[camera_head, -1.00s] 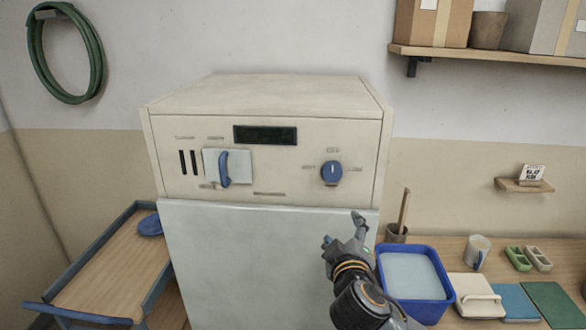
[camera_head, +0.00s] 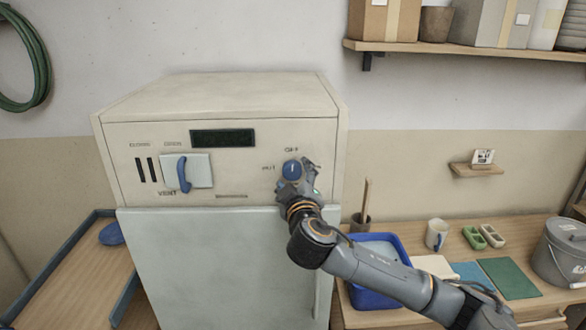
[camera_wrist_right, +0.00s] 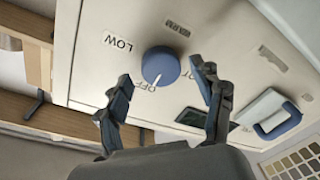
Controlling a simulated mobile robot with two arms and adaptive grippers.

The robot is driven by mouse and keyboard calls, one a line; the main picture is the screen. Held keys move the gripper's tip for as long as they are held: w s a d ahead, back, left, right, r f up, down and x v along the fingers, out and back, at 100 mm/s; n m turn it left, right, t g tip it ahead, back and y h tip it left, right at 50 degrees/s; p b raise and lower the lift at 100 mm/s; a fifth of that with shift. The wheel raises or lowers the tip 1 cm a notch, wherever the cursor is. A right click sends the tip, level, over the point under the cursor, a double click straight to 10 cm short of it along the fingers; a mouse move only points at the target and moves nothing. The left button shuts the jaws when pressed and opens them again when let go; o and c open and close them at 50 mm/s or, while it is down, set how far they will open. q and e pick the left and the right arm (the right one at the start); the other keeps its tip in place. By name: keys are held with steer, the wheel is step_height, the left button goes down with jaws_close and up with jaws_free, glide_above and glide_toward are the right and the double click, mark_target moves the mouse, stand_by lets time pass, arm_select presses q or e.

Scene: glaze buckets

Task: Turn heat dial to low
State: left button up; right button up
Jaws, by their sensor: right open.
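The round blue heat dial (camera_head: 291,169) is on the upper right of the cream kiln's front panel (camera_head: 250,165). In the right wrist view, the dial (camera_wrist_right: 160,64) has a white mark pointing at the OFF label. LOW (camera_wrist_right: 118,42) and WARM (camera_wrist_right: 178,28) are also readable there. My right gripper (camera_head: 298,177) is at the panel and partly covers the dial's lower right in the head view. In the wrist view, its open fingers (camera_wrist_right: 161,76) stand on both sides of the dial, with gaps; contact is not visible. My left gripper is not in view.
A blue vent lever (camera_head: 183,174) is left of the dial, below a dark display (camera_head: 223,138). A bench at right holds a blue tub (camera_head: 373,242), a mug (camera_head: 436,234) and a grey bucket (camera_head: 562,250). A cart (camera_head: 65,280) stands at left.

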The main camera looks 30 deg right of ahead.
steer(key=shift+x, duration=0.85)
